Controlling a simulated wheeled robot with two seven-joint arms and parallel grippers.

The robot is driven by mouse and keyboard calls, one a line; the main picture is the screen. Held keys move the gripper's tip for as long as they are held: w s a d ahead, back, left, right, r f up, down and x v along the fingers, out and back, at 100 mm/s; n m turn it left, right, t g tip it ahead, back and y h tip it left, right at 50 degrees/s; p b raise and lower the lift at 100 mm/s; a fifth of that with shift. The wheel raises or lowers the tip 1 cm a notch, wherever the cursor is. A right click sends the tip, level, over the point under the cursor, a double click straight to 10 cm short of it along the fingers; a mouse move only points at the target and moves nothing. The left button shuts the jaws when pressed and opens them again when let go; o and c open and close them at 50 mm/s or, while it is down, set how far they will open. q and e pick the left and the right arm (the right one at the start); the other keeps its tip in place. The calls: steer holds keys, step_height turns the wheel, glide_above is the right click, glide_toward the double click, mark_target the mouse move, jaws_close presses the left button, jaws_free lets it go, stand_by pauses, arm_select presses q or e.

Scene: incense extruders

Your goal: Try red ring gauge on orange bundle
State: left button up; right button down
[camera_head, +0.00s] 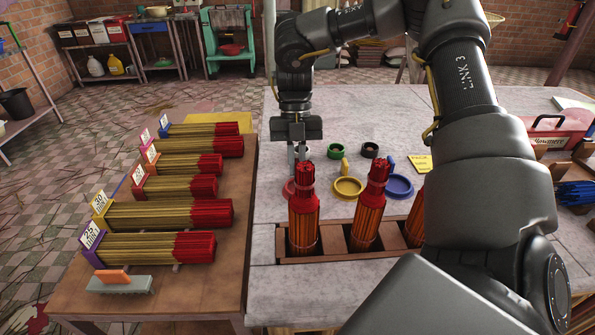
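The red ring gauge (289,188) lies on the grey table, partly hidden behind the leftmost standing bundle. My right gripper (297,160) points down just behind and above the red ring. Its fingertips are small and partly hidden, so I cannot tell whether they are apart or touch the ring. Three bundles with red tops and orange sticks stand in a wooden rack (340,257): a left one (304,222), a middle one (368,212) and a right one (415,222), partly covered by my arm. I cannot tell which is the orange bundle. My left gripper is not in view.
Yellow (348,187), blue (399,187), green (336,151) and black (371,150) rings lie near the rack. A wooden side table (225,265) holds several labelled bundles. My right arm covers much of the table's right half.

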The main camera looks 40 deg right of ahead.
steer(key=shift+s+r+p, duration=0.1)
steer(key=shift+r+p, duration=1.35)
steer(key=shift+r, duration=0.75)
steer(key=shift+r, duration=0.1)
